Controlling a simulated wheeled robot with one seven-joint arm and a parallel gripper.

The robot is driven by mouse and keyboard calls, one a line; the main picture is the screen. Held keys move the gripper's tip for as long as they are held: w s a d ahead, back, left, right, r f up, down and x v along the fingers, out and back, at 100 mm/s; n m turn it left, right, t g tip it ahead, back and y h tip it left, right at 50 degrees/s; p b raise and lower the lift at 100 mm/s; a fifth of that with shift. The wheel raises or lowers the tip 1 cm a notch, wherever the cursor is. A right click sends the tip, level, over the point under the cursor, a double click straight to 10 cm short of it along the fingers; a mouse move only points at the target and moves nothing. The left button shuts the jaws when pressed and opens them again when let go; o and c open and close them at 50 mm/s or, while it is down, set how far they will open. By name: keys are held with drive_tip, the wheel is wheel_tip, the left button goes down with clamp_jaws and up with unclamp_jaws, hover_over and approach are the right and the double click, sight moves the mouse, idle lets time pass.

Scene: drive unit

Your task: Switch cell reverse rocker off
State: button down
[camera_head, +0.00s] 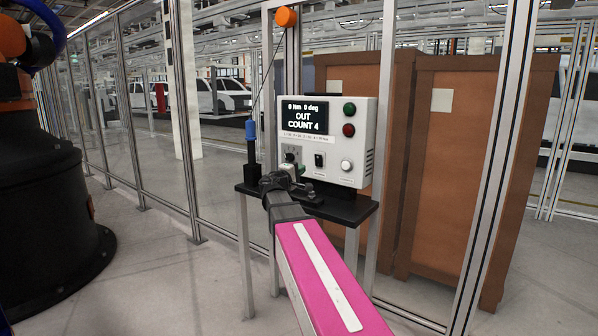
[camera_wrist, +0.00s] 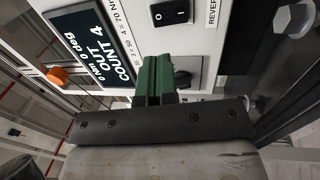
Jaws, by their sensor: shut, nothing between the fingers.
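The cell reverse rocker (camera_head: 319,160) is a small black switch low on the white controller box (camera_head: 362,115). I cannot tell which side is pressed in. My gripper (camera_head: 289,169) is to the rocker's left in the head view, close to the box's lower left face. In the wrist view its green fingers (camera_wrist: 155,60) are together and empty, apart from the rocker. They partly hide a dark fitting (camera_wrist: 183,80) on the panel.
The box has a display (camera_head: 305,117) reading OUT, COUNT 4, a green button (camera_head: 349,109), a red button (camera_head: 348,130) and a pale knob (camera_head: 346,165). It stands on a black shelf (camera_head: 345,210). Fence posts and brown cabinets (camera_head: 455,160) stand behind.

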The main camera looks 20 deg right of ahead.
sight(318, 158)
drive_tip(key=x, duration=1)
drive_tip(key=shift+w+d+r, duration=0.1)
drive_tip(key=shift+w+d, duration=0.05)
drive_tip(key=shift+w+d+r+y, duration=0.1)
drive_tip(key=shift+d+y, duration=0.1)
drive_tip(key=shift+y, duration=0.1)
drive_tip(key=shift+s+a, duration=0.2)
drive_tip(key=shift+s, duration=0.05)
drive_tip(key=s+a+r, duration=0.2)
drive_tip(key=s+a, duration=0.5)
drive_tip(key=a, duration=0.4)
drive_tip(key=shift+s, duration=0.35)
